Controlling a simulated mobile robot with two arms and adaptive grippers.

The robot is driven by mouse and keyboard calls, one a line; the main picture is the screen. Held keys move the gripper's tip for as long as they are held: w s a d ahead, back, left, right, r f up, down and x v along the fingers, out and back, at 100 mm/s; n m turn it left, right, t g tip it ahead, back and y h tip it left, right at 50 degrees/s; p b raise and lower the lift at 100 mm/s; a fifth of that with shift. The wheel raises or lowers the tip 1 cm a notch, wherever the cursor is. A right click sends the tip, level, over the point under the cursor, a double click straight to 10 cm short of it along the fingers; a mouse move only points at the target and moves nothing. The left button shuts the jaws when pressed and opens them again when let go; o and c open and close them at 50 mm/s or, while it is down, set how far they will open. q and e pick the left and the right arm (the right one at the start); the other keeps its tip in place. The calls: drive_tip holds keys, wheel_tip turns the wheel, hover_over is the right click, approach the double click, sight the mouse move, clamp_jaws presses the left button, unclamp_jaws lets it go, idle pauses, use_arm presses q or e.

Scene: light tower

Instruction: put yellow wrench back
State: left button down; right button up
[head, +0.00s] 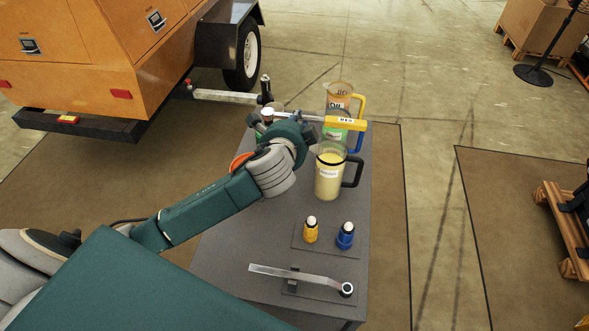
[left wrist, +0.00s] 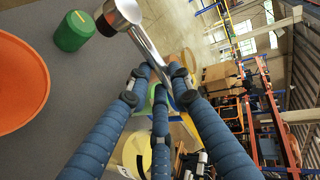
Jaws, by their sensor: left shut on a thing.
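My left gripper (head: 290,122) is shut on the yellow wrench (head: 345,123). The wrench is held roughly level above the far part of the grey table, its labelled yellow end pointing right, in front of the jugs. In the left wrist view the fingers (left wrist: 158,78) close around its metal shaft (left wrist: 150,48), and a round silver head shows at the top. A second, silver wrench (head: 300,276) lies on a small dark holder near the table's front edge. My right gripper is not in view.
A jug of yellow liquid (head: 329,175) stands close to the gripper. More jugs, one labelled oil (head: 339,95), stand behind it. A yellow bottle (head: 311,231) and a blue bottle (head: 345,235) stand on a dark plate. An orange trailer (head: 75,50) is at the left.

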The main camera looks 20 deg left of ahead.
use_arm(q)
hover_over(296, 176)
wheel_tip(296, 176, down, 14)
drive_tip(key=shift+r, duration=0.2)
drive_tip(key=shift+f, duration=2.25)
drive_tip(key=c, duration=1.6)
unclamp_jaws()
drive_tip(key=shift+o, duration=0.2)
drive_tip(key=shift+s+d, duration=0.1)
drive_tip(key=b+v, duration=0.1)
drive_tip(key=v, duration=1.1)
